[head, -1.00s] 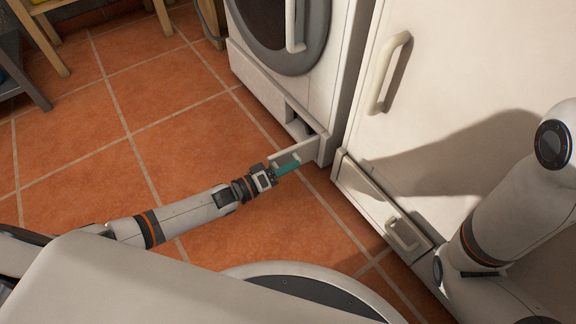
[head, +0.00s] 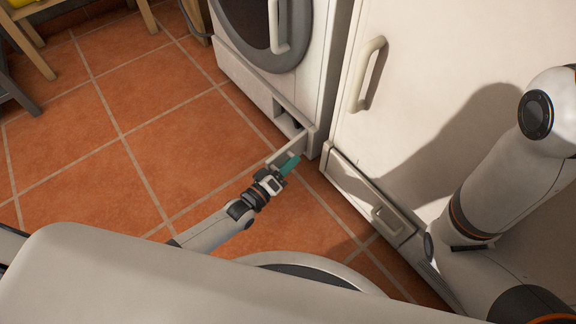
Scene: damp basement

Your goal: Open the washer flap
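The white washer (head: 262,85) stands at the top middle of the head view. Its small flap (head: 298,143) at the lower front stands swung outward from its right end, with a dark recess (head: 287,122) exposed behind it. My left gripper (head: 289,164), with teal fingers, is at the flap's free end, on the side facing me. I cannot tell whether the fingers touch the flap or are closed. My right arm shows at the right, but its gripper is out of view.
A white cabinet (head: 440,70) with a long handle (head: 366,75) stands right of the washer, with a small handled panel (head: 388,219) low on its front. Wooden legs (head: 30,50) stand at the top left. The tiled floor (head: 110,140) on the left is clear.

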